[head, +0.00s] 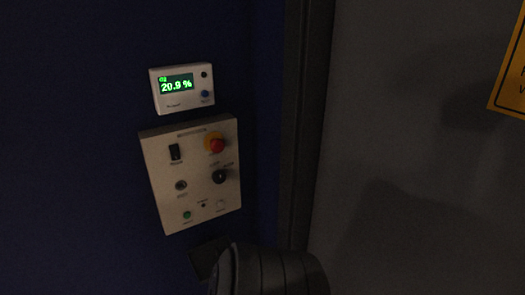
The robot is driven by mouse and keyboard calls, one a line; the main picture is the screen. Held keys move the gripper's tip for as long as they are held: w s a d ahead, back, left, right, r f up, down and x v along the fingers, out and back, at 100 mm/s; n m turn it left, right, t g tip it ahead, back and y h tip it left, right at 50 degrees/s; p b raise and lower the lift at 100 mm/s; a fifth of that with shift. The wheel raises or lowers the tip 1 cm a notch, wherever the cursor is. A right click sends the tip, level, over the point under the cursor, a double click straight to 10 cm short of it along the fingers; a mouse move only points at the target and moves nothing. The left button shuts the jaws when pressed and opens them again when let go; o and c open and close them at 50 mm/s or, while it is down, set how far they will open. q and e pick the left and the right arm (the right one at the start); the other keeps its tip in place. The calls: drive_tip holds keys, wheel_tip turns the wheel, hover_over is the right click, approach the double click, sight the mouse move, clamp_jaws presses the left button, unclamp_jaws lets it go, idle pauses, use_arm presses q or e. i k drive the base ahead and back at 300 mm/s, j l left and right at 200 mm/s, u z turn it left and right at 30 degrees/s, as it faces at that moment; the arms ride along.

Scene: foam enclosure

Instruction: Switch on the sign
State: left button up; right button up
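A pale control panel (192,172) hangs on the dark blue wall, slightly tilted in the picture. It has a black rocker switch (175,152) at upper left and a red mushroom button (216,146) on a yellow base at upper right. A black rotary knob (219,176) is below the red button, and a round key-type switch (181,185) is left of the knob. A green button or lamp (187,215) and a pale round one (221,205) are along the bottom. No illuminated sign is visible. Neither gripper shows; a dark arm link of mine is below the panel.
A white meter (182,88) reading 20.9 % in green is above the panel. A dark vertical frame (305,120) separates the blue wall from a grey surface (410,150). A yellow notice (513,80) is cut off at the right edge.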

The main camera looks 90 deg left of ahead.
sight(174, 149)
drive_tip(key=u, duration=3.2)
